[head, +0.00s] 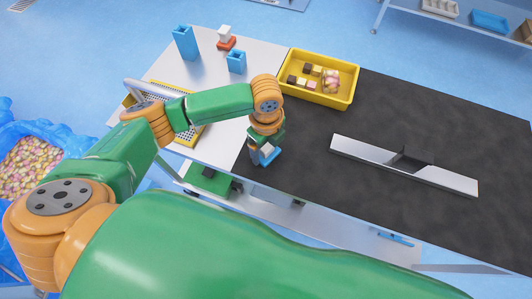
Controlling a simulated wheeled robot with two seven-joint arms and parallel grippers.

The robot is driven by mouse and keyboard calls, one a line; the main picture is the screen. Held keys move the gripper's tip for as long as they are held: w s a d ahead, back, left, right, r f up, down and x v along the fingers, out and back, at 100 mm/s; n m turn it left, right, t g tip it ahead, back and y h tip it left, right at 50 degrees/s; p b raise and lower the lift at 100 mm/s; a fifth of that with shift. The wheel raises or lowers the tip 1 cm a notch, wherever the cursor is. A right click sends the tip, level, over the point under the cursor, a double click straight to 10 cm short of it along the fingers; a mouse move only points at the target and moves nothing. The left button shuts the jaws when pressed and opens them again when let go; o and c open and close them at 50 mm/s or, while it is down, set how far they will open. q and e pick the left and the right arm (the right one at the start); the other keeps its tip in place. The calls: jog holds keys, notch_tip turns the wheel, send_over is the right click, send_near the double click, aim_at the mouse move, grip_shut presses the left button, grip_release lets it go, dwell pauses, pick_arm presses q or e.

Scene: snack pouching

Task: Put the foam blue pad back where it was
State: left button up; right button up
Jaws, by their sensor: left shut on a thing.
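My left gripper (266,150) points down at the near-left corner of the dark belt, beside the edge of the white worktop. It is shut on a small blue piece (270,159), which looks like the foam blue pad. The wrist above hides part of the pad and most of the fingers. I cannot tell whether the pad touches the surface below. My right gripper is not in view.
A yellow bin (345,98) with several small blocks stands at the belt's far left. A metal bar (440,178) with a dark upright part lies on the belt (440,120). Blue containers (186,43) (236,62) and a red-and-white item (226,40) stand on the white worktop (222,110).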

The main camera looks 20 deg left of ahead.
pick_arm(q)
jog(key=shift+r, duration=0.15)
jog(key=o, duration=1.1)
notch_tip(320, 180, up, 12)
jog(key=shift+r, duration=0.1)
